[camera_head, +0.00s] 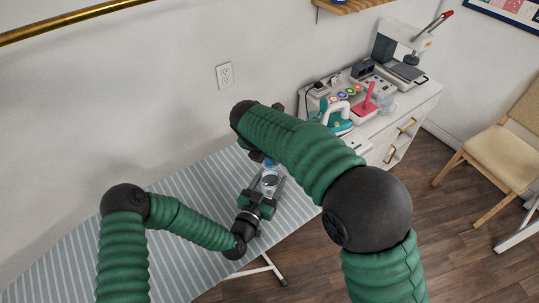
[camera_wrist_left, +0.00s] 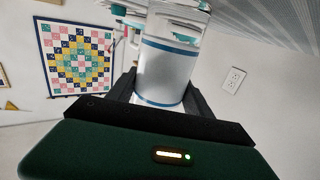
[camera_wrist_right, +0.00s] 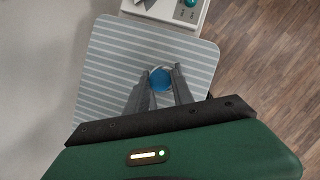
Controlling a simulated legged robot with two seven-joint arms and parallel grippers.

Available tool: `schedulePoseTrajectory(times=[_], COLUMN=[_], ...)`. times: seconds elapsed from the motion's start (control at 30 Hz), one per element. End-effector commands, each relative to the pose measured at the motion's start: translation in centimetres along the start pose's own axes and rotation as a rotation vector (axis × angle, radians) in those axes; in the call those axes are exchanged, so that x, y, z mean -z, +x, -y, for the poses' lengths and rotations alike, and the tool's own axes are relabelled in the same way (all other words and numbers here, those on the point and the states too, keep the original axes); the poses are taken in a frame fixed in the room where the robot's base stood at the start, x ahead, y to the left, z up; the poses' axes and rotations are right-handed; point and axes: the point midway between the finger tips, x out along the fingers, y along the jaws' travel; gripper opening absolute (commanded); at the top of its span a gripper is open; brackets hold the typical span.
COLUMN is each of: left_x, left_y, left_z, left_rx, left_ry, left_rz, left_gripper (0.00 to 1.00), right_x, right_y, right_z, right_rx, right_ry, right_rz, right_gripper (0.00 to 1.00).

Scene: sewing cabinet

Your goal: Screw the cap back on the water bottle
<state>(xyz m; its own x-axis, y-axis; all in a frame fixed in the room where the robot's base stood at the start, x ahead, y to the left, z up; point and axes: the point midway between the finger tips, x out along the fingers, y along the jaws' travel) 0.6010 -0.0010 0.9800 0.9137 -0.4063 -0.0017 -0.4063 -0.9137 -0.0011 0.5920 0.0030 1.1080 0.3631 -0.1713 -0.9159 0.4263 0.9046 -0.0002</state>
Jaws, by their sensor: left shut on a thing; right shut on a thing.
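The clear water bottle (camera_head: 270,181) is over the striped board in the head view. My left gripper (camera_head: 264,192) is shut around its body. In the left wrist view the bottle (camera_wrist_left: 164,72), with blue bands, stands between the left fingers (camera_wrist_left: 160,92). The blue cap (camera_wrist_right: 160,78) is between the fingertips of my right gripper (camera_wrist_right: 161,82), which is shut on it from above. A pale rim shows around the cap; I cannot tell whether the cap is seated on the neck. In the head view my right forearm partly hides the right gripper (camera_head: 262,154).
The striped ironing board (camera_head: 190,195) lies below both arms. A white cabinet (camera_head: 405,118) at the right holds a teal iron (camera_head: 335,115), a pink object and a white machine (camera_head: 402,45). A chair (camera_head: 505,125) stands far right. The board's left part is clear.

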Motion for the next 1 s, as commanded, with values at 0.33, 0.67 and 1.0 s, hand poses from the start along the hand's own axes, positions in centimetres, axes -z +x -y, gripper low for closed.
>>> schedulePoseTrajectory(times=[0.33,0.67,1.0], left_x=[0.1,0.1,0.1], left_y=[0.0,0.0,0.0], left_z=[0.0,0.0,0.0], left_rx=[0.0,-0.001,0.0], left_ry=[0.001,0.0,0.0], left_rz=[-0.001,-0.002,-0.002], left_gripper=[0.0,0.0,0.0], right_x=[0.0,0.0,-1.0], right_y=[-0.1,-0.1,-2.5], right_z=[-0.1,-0.1,-0.1], right_rx=[0.041,0.041,0.038], right_ry=[0.104,0.102,0.103], right_rz=[0.006,0.005,0.006], right_gripper=[0.0,0.5,0.5])
